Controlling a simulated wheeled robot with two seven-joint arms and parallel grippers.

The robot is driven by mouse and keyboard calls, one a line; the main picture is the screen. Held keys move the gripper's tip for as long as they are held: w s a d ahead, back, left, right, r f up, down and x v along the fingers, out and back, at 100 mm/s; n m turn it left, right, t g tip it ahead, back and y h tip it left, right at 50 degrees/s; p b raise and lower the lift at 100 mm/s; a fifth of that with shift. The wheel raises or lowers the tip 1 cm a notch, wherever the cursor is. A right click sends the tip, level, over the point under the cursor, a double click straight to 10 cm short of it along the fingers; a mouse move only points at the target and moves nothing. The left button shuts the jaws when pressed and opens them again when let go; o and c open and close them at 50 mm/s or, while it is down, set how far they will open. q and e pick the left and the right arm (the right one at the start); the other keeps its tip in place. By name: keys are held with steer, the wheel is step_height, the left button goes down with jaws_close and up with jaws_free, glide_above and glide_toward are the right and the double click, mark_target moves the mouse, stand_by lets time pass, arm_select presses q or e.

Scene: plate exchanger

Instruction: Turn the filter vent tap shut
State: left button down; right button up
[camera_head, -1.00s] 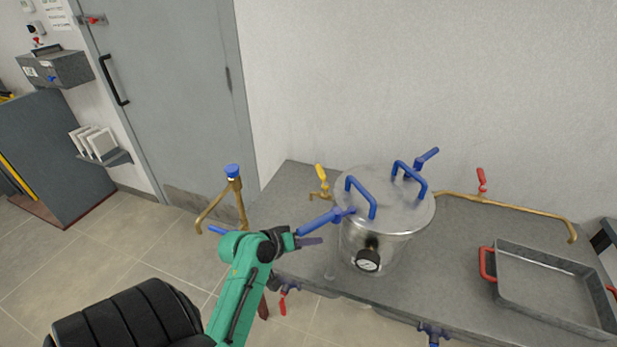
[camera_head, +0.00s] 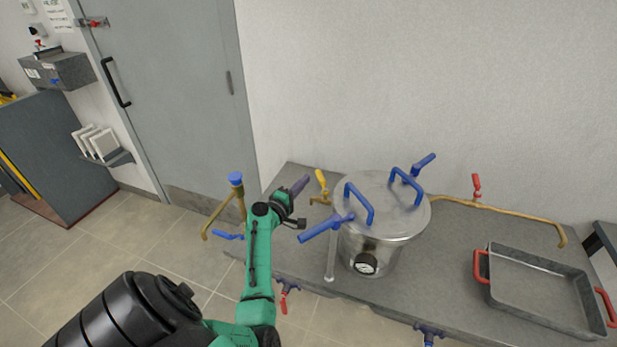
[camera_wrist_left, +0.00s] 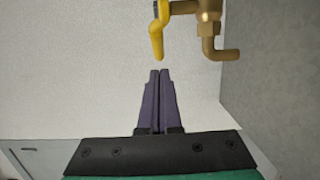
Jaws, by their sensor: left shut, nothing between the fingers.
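A brass tap with a yellow lever (camera_head: 321,180) stands at the back of the bench, left of a steel lidded vessel (camera_head: 375,225). In the left wrist view the yellow lever (camera_wrist_left: 157,38) is just ahead of the fingertips, with a gap between, and its brass body (camera_wrist_left: 209,22) is to the right. My left gripper (camera_head: 301,184) is shut and empty, just left of the yellow lever in the head view. A blue lever (camera_head: 322,229) sticks out left from the vessel. Which tap is the filter vent cannot be told. My right gripper is not in view.
A brass pipe with a blue cap (camera_head: 236,179) stands left of my arm. A brass pipe with a red lever (camera_head: 476,184) runs along the wall. A grey tray with red handles (camera_head: 540,290) lies right. A pressure gauge (camera_head: 365,264) is on the vessel's front.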

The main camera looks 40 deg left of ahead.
mark_target(317, 177)
arm_select(q)
steer(key=shift+w+d+r, duration=0.1)
steer(key=shift+w+d, duration=0.55)
steer(key=w+m+h+b, duration=0.1)
steer(key=h+b, duration=0.1)
steer(key=b, duration=0.1)
steer(key=w+m+h+b, duration=0.1)
steer(key=m+h+b, duration=0.1)
steer(key=b, duration=0.1)
steer(key=shift+w+f+b, duration=0.1)
steer(key=shift+f+b, duration=0.1)
steer(key=shift+b, duration=0.15)
steer(key=shift+w+d+r+b, duration=0.15)
steer(key=shift+w+d+b, duration=0.1)
steer(key=shift+w+b, duration=0.35)
steer(key=shift+w, duration=0.1)
stand_by(0.4)
